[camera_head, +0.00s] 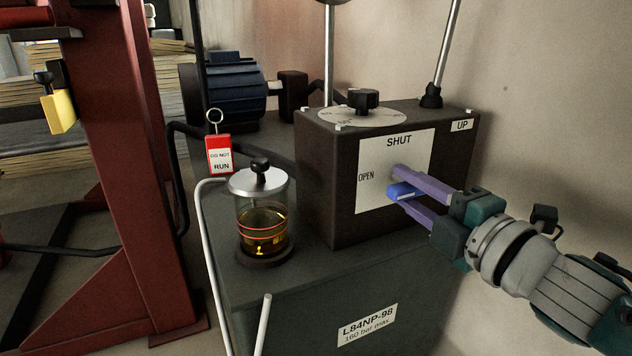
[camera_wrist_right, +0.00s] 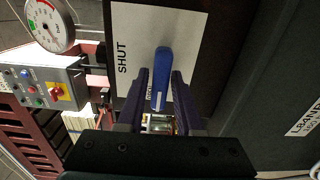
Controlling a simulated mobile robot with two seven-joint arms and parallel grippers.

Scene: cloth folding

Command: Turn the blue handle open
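The blue handle (camera_head: 401,191) is on the white SHUT/OPEN plate (camera_head: 376,199) on the front of a dark box (camera_head: 322,190). It lies roughly sideways, its free end toward the OPEN label. My right gripper (camera_head: 400,188) reaches in from the right with its two purple fingers apart, one above and one below the handle. In the right wrist view the handle (camera_wrist_right: 161,78) lies between the fingers (camera_wrist_right: 160,92), with a narrow gap beside it. Whether a finger touches it I cannot tell. The handle's mount is partly hidden by the upper finger. My left gripper is not in view.
A glass jar with amber liquid (camera_head: 262,221) and a red DO NOT RUN tag (camera_head: 219,154) stand left of the box. A red frame (camera_head: 112,150) stands at left. A wall is close on the right.

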